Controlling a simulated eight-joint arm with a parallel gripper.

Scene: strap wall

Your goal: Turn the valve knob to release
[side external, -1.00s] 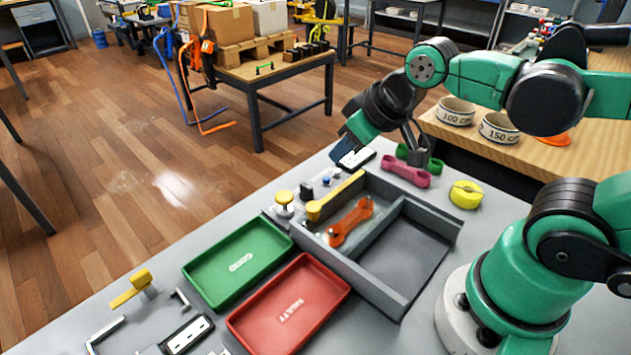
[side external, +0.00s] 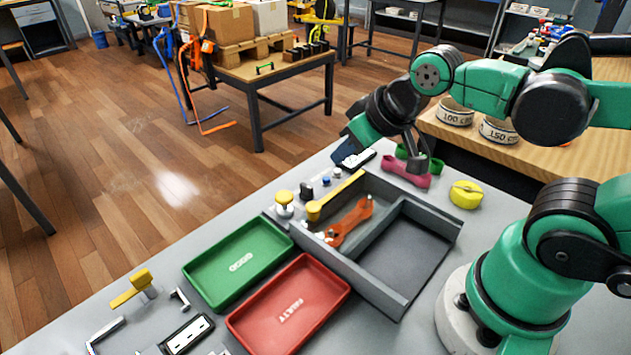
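A round yellow knob (side external: 284,197) stands upright on a pale base at the left of the grey tray's far edge. A yellow lever handle (side external: 131,287) on a metal stem stands at the bench's left edge. I cannot tell for sure which of the two is the valve knob. My gripper (side external: 356,157) hangs at the far end of the bench, beyond the grey tray and well away from both. Its fingers are small and partly hidden by my wrist, so its opening is unclear.
A grey divided tray (side external: 432,225) holds an orange link (side external: 349,222) and a long yellow-ended bar (side external: 336,195). Green (side external: 205,268) and red (side external: 265,335) trays lie beside it. Pink (side external: 405,172) and green links and a yellow roll (side external: 466,195) lie near my gripper.

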